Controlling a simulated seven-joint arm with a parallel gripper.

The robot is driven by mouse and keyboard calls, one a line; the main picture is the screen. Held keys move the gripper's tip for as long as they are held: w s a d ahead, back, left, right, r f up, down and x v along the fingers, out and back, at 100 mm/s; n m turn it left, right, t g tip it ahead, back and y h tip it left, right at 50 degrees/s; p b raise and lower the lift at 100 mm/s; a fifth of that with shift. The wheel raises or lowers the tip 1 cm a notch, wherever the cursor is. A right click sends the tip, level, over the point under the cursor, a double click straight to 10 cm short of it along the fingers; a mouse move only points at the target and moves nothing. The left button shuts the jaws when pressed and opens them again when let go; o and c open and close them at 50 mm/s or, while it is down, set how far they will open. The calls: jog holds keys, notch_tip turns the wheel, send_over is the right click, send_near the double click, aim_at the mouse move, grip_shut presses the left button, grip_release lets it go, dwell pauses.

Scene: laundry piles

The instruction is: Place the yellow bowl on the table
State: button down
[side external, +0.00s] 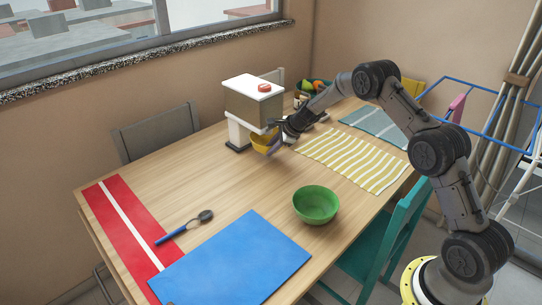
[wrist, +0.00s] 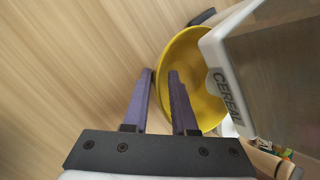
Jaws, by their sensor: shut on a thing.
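The yellow bowl (side external: 262,146) is at the cereal dispenser, near its spout, in the side external view. My gripper (side external: 276,140) is shut on the bowl's rim from the right. In the wrist view, the bowl (wrist: 205,105) has its near rim between the two fingers of my gripper (wrist: 160,74), with one finger inside. Part of the bowl is hidden by the dispenser there. I cannot tell whether the bowl touches the wooden table (side external: 210,180) or is held just above it.
The white cereal dispenser (side external: 253,86) stands close beside the bowl. A green bowl (side external: 316,205), blue mat (side external: 232,262), red mat (side external: 122,230), spoon (side external: 185,227) and striped yellow mat (side external: 355,160) lie on the table. Bare wood shows left of the green bowl.

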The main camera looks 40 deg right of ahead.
jog(key=shift+w+f, duration=0.2)
jog(key=shift+f, duration=1.45)
jog(key=shift+f, duration=0.15)
jog(key=c, duration=0.7)
grip_release()
jog(key=shift+s+f, duration=0.1)
